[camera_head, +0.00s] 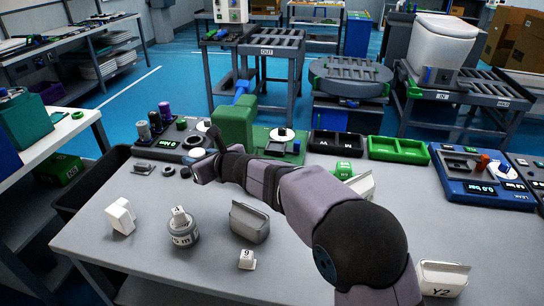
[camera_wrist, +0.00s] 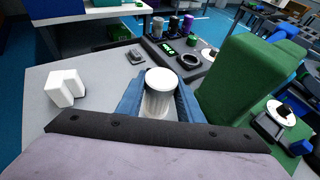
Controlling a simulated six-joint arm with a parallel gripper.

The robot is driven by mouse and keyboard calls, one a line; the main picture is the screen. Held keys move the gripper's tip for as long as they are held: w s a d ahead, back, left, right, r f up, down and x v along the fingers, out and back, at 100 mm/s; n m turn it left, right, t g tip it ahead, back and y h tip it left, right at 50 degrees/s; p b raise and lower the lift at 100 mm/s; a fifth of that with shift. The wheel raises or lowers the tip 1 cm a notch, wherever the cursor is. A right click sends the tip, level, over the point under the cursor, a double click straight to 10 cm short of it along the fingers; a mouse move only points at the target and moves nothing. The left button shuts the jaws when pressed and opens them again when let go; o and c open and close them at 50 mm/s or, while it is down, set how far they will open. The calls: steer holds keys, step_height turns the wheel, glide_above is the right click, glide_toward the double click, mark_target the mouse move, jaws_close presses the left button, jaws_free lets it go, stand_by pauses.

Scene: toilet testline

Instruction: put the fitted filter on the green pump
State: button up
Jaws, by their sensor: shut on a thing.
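My gripper (camera_wrist: 161,93) is shut on a pale cylinder with a white top, which I take as the filter (camera_wrist: 161,82). It stands upright between the blue fingers in the wrist view. In the head view the gripper (camera_head: 198,163) is over the table's left back part, by the dark panel, and my wrist mostly hides the filter. The green pump (camera_head: 234,124) is a tall green block on a green base, just behind the gripper. In the wrist view the pump (camera_wrist: 245,80) stands close on the right, apart from the filter. A white disc with a black knob (camera_head: 281,134) sits on its base.
A dark panel (camera_head: 163,151) with a display and several upright cylinders stands at the back left. A white block (camera_head: 121,216), a labelled grey jar (camera_head: 183,232) and a grey bin (camera_head: 250,222) stand in front. Black and green trays and a blue leak tester (camera_head: 478,178) lie right.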

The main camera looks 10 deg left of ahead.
steer(key=w+d+r+m+t+h+p, duration=0.1)
steer(key=w+d+r+m+t+p, duration=0.1)
steer(key=w+d, duration=0.6)
step_height(320, 180, up, 4)
steer(key=r+m+t+h+p, duration=0.1)
steer(key=m+h+p, duration=0.1)
steer(key=p, duration=0.6)
glide_above(345, 165)
steer(key=shift+w+f+p, duration=0.1)
steer(key=shift+f+p, duration=0.25)
steer(key=shift+f, duration=4.85)
steer(key=shift+f+b, duration=0.25)
steer(key=shift+b, duration=0.1)
steer(key=o, duration=1.1)
